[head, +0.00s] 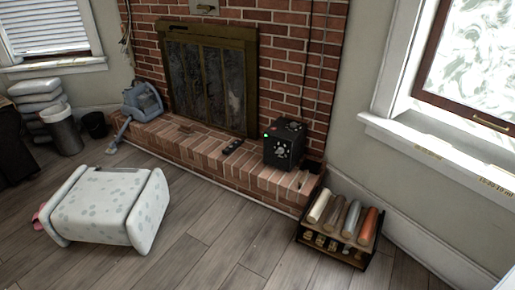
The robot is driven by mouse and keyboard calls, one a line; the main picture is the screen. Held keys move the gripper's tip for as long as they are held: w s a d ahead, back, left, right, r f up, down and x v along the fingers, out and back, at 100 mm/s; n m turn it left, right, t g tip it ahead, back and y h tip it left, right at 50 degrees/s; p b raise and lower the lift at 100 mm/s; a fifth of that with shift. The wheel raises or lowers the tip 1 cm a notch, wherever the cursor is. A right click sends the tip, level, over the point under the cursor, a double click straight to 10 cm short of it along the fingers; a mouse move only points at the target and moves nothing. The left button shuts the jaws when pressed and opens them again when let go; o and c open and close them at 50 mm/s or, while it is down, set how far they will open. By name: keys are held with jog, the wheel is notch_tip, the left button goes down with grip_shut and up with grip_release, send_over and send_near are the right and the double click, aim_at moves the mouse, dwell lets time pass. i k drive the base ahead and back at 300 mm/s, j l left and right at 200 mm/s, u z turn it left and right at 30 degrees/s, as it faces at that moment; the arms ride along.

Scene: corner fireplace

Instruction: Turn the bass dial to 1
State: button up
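A small black box-shaped device (284,146) stands upright on the right part of the brick hearth in the head view. A pale round dial (280,150) shows on its front, and a green light (266,135) glows at its left edge. Darker knobs or parts sit on its top but are too small to make out. I cannot read any labels or numbers, so I cannot tell which control is the bass dial or where it points. My gripper is not in view.
The raised brick hearth (200,148) runs before the fireplace (208,80). A rack of coloured rolls (341,222) stands on the floor below the device, to its right. A pale spotted ottoman (108,207) stands at left. Wooden floor (225,240) between them is clear.

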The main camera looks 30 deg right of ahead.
aim_at(280, 150)
jog(key=i+l+u, duration=0.15)
jog(key=i+l, duration=0.15)
jog(key=i+l+u, duration=0.15)
jog(key=i+l, duration=0.15)
jog(key=l, duration=0.3)
jog(key=i+l, duration=0.25)
jog(key=l, duration=0.2)
jog(key=i+l, duration=0.25)
jog(key=l, duration=0.15)
jog(key=i+l, duration=0.25)
jog(key=l, duration=0.2)
